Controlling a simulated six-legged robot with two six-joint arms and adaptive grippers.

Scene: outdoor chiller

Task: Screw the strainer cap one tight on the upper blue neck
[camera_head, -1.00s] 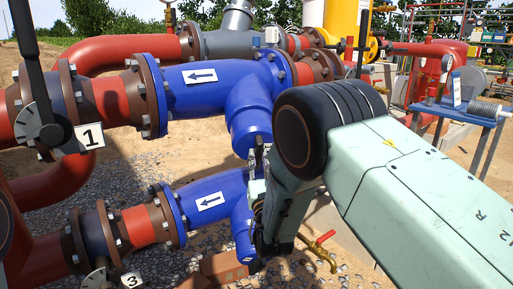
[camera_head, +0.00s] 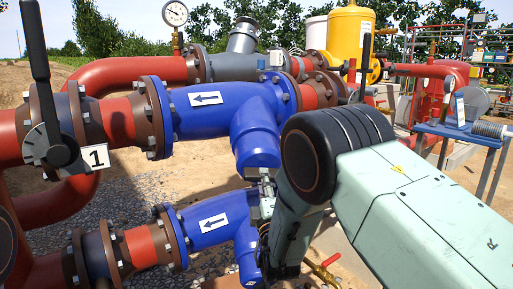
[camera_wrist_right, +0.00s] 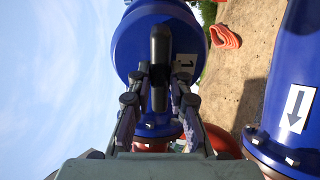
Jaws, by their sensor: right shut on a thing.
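The upper blue strainer body (camera_head: 208,105) carries a white arrow label. Its blue neck (camera_head: 254,125) slants down towards my right arm. Strainer cap one (camera_wrist_right: 130,48) shows in the right wrist view as a round blue face with a black bar handle across it. My right gripper (camera_wrist_right: 160,85) is shut on that bar, one finger on each side. In the head view the right gripper (camera_head: 265,187) is just below the neck's lower end, partly hidden by my arm. Whether a gap remains between cap and neck cannot be told. My left gripper is not in view.
The lower blue strainer (camera_head: 215,222) lies close below my right gripper. A red-handled brass tap (camera_head: 325,268) stands beside my arm. A blue stand (camera_head: 462,131) is at the right. A black-levered valve (camera_head: 62,150) and label 1 (camera_head: 95,157) are at the left.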

